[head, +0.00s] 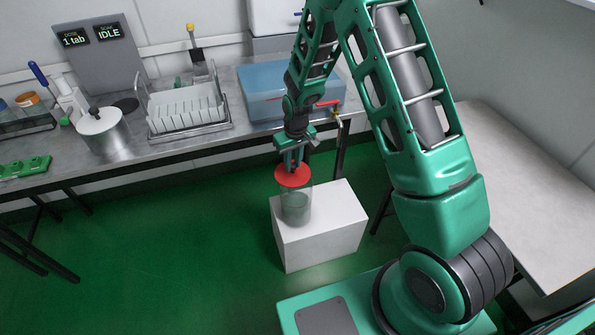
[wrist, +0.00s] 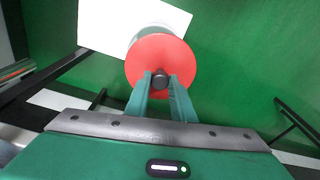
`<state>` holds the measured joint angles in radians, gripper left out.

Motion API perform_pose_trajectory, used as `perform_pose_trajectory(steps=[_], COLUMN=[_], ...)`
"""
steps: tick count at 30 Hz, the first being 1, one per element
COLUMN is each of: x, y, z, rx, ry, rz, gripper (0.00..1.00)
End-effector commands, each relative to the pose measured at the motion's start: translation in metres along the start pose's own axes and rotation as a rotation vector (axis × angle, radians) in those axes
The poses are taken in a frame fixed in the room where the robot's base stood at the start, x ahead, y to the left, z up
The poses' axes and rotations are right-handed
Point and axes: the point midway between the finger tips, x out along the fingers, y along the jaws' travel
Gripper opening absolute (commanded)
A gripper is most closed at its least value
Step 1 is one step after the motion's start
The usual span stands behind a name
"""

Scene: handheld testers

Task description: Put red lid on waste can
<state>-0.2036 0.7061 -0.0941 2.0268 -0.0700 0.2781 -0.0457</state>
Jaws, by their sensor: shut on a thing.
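The red lid (head: 292,177) is a round disc with a dark knob, held level in my gripper (head: 293,157). In the wrist view the two green fingers (wrist: 160,82) are shut on the knob of the red lid (wrist: 160,56). The waste can (head: 295,207) is a clear, greenish cylinder standing upright on a white block. The lid is over the can's top; I cannot tell whether it touches the rim. In the wrist view the lid hides most of the can, and only part of its rim (wrist: 153,29) shows beyond the lid.
The white block (head: 330,235) stands on the green floor. Behind it, a metal bench (head: 215,133) bears a dish rack (head: 185,108), a blue tub (head: 262,88) and a lidded metal pot (head: 104,130). A pale table (head: 530,180) is at the right. The floor left of the block is clear.

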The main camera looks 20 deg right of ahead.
Motion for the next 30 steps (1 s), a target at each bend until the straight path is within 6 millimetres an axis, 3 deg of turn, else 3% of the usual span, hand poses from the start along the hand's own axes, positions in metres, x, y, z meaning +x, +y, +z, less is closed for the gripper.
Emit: perform_pose_trajectory(steps=[8, 17, 30], x=[0.013, 0.047, 0.053], y=[0.015, 0.014, 0.013], z=[0.003, 0.007, 0.008], rx=[-0.001, -0.001, -0.001], ry=[-0.001, -0.001, 0.000], rz=[0.000, 0.000, 0.000], gripper=[0.00, 0.00, 0.00])
